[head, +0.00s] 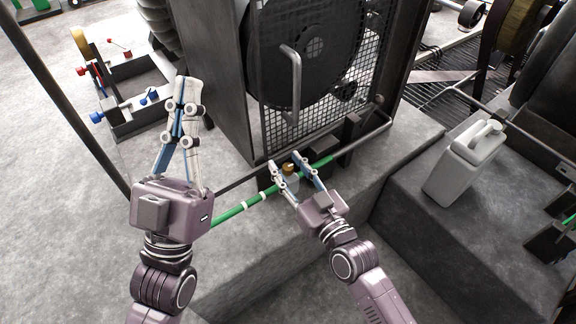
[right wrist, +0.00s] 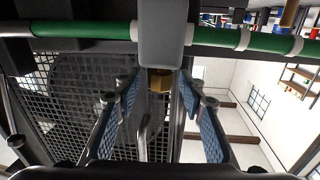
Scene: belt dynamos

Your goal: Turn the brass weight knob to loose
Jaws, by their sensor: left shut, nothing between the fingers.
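The brass weight knob (head: 288,168) sits on the green-banded rod in front of the caged wheel. In the right wrist view the brass knob (right wrist: 160,80) sticks out of a grey weight block (right wrist: 165,35) on the rod. My right gripper (head: 287,163) is at the knob, with one finger on each side. In the right wrist view my right gripper (right wrist: 160,88) looks open, with gaps between its fingertips and the knob. My left gripper (head: 183,82) is shut and empty, raised to the left, away from the knob.
The green rod (head: 240,208) runs along the front of the mesh cage (head: 275,125), which has a grey handle (head: 292,75). A grey jug (head: 465,155) stands on the plinth at right. A dark rack with coloured knobs (head: 140,120) stands at left on open floor.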

